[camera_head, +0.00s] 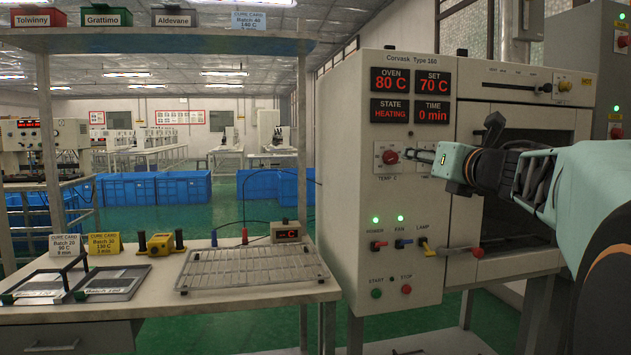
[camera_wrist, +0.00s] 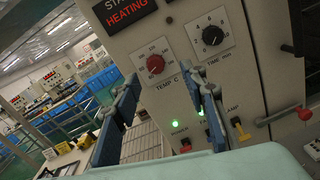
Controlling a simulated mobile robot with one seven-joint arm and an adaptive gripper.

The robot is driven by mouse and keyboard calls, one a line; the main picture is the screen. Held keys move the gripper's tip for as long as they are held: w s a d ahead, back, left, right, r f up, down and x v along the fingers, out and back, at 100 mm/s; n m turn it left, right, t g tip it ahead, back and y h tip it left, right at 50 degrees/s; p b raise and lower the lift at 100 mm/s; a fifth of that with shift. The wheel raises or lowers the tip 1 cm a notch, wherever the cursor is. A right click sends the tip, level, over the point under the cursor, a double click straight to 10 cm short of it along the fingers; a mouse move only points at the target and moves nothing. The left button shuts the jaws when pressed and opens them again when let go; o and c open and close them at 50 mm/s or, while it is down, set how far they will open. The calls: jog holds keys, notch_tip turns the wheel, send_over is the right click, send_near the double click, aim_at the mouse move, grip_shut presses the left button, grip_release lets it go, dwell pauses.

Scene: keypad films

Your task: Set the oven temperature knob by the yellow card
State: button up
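The oven (camera_head: 405,220) is a cream cabinet; its displays read OVEN 80 C, SET 70 C, STATE HEATING, TIME 0 min. The red temperature knob (camera_head: 390,157) sits on a white dial labelled TEMP C; it also shows in the wrist view (camera_wrist: 155,64). The yellow card (camera_head: 104,243) stands on the bench and appears to read Batch 30, 130 C; its last line is too small to be sure of. My gripper (camera_head: 424,155) is just right of the knob. In the wrist view its fingers (camera_wrist: 162,84) are apart and empty, with the knob beyond the tips, apparently untouched.
A black TIME knob (camera_wrist: 212,36) is right of the temperature knob. Below are the power, fan and lamp switches (camera_head: 400,243) and START and STOP buttons (camera_head: 391,293). A white card (camera_head: 66,246), trays and a wire rack (camera_head: 250,268) are on the bench.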

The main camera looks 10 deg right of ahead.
aim_at(393, 156)
jog(key=shift+n+y, duration=0.5)
jog(key=shift+n, duration=0.3)
jog(key=w, duration=0.3)
jog(key=w+a, duration=0.1)
jog(key=w, duration=0.6)
jog(key=shift+w+a+f, duration=0.2)
jog(key=shift+w+f, duration=0.2)
grip_shut()
